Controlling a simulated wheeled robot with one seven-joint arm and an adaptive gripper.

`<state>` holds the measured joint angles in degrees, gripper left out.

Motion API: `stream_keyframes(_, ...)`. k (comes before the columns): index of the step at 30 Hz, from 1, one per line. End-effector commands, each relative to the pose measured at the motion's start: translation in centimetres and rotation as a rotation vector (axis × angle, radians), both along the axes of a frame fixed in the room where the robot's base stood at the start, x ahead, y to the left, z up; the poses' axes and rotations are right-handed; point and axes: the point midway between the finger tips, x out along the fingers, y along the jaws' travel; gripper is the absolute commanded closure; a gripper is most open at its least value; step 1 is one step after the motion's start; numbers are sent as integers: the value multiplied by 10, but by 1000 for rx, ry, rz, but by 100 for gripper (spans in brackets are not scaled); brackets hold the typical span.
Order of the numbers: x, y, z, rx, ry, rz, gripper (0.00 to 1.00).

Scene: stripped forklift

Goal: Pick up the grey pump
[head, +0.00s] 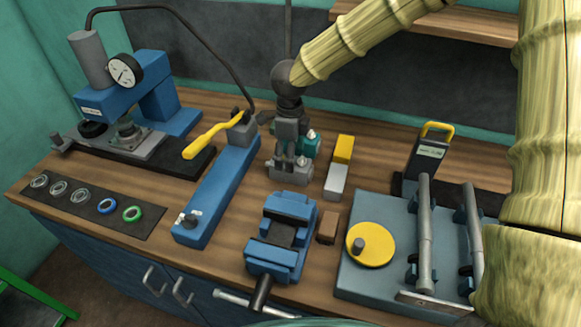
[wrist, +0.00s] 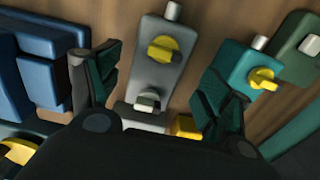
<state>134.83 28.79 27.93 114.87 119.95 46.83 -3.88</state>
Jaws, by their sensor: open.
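The grey pump (wrist: 150,80) is a long light-grey body with a yellow knob and a small pale stub at its far end, seen in the wrist view. It lies between the two fingers of my gripper (wrist: 160,68), which are open and apart. In the head view my gripper (head: 289,152) points down over the grey pump (head: 291,173) and hides much of it. No grip on the pump shows, and I cannot tell whether a finger touches it.
A teal pump (wrist: 238,68) stands close by the right finger, with a green one (wrist: 296,46) beyond. A blue vise (head: 282,235), a yellow block (head: 343,149) and a grey block (head: 336,181) are near. A blue hand pump (head: 217,190) with a yellow lever stands left.

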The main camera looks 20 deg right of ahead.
Motion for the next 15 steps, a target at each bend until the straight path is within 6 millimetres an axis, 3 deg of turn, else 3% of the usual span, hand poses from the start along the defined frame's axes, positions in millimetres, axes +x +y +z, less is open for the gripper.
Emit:
stream_keyframes(7,0,-3,-31,-2,2,0,21)
stream_keyframes(15,1,-3,-40,-1,-1,-1,21)
